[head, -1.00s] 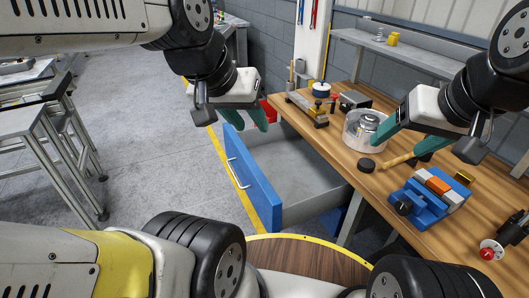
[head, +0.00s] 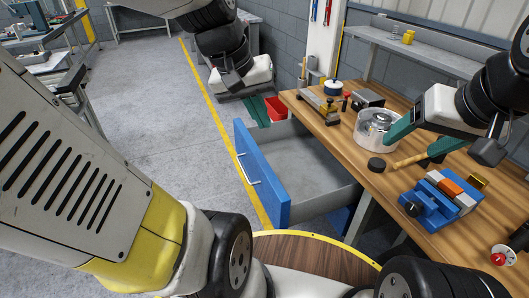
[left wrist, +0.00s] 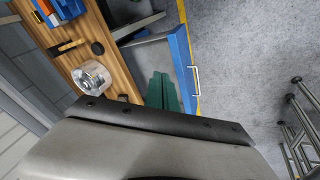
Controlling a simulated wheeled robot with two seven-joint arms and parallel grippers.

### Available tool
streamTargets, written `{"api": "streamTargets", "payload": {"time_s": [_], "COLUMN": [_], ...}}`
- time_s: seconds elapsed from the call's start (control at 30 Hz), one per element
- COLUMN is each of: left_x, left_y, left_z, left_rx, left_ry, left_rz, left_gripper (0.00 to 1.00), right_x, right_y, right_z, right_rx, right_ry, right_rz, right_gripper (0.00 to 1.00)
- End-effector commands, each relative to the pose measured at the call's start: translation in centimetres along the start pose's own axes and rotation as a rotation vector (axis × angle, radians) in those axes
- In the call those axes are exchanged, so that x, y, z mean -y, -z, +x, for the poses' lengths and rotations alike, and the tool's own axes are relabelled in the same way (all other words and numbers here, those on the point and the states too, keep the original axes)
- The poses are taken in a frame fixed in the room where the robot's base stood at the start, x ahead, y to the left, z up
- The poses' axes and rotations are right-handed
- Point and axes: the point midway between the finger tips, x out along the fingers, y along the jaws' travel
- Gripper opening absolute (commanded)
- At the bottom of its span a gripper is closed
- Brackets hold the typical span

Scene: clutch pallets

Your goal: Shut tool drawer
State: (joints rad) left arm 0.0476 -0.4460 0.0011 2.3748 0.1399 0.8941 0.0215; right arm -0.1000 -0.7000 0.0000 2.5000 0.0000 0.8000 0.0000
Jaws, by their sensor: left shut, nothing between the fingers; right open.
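The tool drawer (head: 312,178) stands pulled out from under the workbench, with a blue front (head: 262,180) and a silver handle (head: 247,169). It is empty where I can see inside. In the left wrist view the blue drawer front (left wrist: 181,62) shows edge-on with its handle. My left gripper (head: 259,111) is shut and empty, near the far end of the drawer front; its green fingers also show in the left wrist view (left wrist: 163,95). I cannot tell whether it touches the front. My right gripper (head: 402,146) is open above the bench, around or just over a wooden-handled tool.
The wooden workbench (head: 345,148) carries a clear round container (head: 373,130), a black puck (head: 376,164), a blue vise (head: 428,207) and a red-and-white part (head: 502,255). A red bin (head: 277,108) sits beyond the drawer. The floor left of the drawer is clear.

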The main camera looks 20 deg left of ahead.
Motion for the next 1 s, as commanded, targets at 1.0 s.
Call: {"api": "streamTargets", "payload": {"time_s": [1.0], "left_x": [24.6], "left_y": [8.6], "left_z": [27.5], "left_rx": [0.778], "left_ry": [-0.796], "left_rz": [-1.555], "left_gripper": [0.00], "right_x": [0.0], "right_y": [0.0], "right_z": [0.0], "right_rx": [0.000], "right_ry": [0.000], "right_rz": [0.000], "right_gripper": [0.70]}}
